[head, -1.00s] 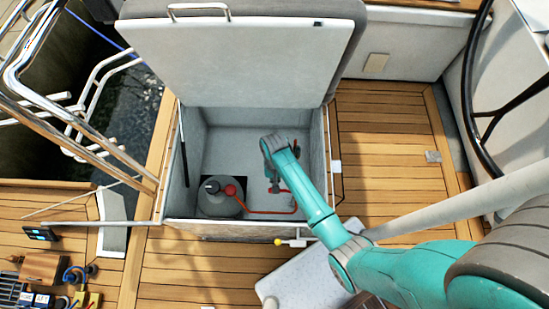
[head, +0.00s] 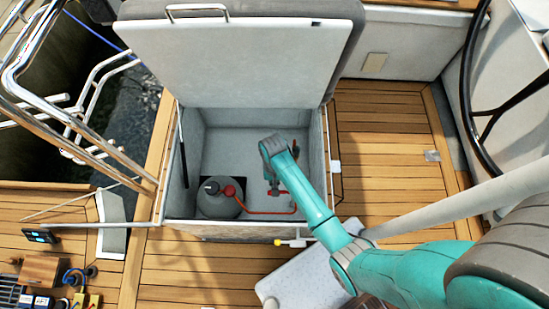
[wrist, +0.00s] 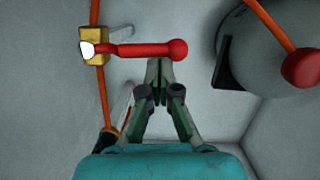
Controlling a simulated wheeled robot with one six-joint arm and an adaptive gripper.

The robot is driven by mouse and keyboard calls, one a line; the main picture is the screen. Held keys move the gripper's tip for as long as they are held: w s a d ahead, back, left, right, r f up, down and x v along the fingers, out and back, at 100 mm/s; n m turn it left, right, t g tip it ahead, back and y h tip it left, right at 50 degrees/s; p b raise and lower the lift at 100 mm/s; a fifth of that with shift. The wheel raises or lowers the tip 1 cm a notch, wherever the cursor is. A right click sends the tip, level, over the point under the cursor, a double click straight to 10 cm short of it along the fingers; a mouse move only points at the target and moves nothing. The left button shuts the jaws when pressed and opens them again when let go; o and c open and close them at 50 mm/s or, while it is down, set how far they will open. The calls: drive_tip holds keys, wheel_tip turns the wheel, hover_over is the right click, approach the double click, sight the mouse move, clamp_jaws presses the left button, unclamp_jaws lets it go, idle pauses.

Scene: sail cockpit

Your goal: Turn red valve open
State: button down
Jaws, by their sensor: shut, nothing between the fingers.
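The red valve handle (wrist: 145,49) shows in the wrist view as a bar with a round knob at its right end. It sits crosswise to the orange hose (wrist: 94,12) on a brass valve body (wrist: 94,46). My gripper (wrist: 158,88) is shut and empty, with its fingertips just below the bar in the picture, near the knob end. I cannot tell whether they touch it. In the head view the red valve (head: 277,192) is small and partly hidden by my arm, inside the open locker.
A grey gas bottle (head: 217,205) with a red fitting (head: 229,190) stands left in the locker, joined to the hose. The locker lid (head: 240,55) is raised. The locker walls hem in my arm. A white pole (head: 450,207) crosses at the right.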

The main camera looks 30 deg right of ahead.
drive_tip(key=shift+s+a+n, duration=0.2)
drive_tip(key=shift+n, duration=0.1)
drive_tip(key=shift+s+a+n+h, duration=0.3)
drive_tip(key=shift+s+a+n, duration=0.3)
drive_tip(key=shift+n, duration=0.5)
drive_tip(key=s+d+n+h, duration=0.1)
drive_tip(key=s+n+h, duration=0.1)
drive_tip(key=s+n, duration=0.8)
drive_tip(key=n, duration=0.2)
drive_tip(key=shift+n+t+h, duration=0.3)
drive_tip(key=shift+n+t, duration=0.1)
drive_tip(key=shift+s+d, duration=0.15)
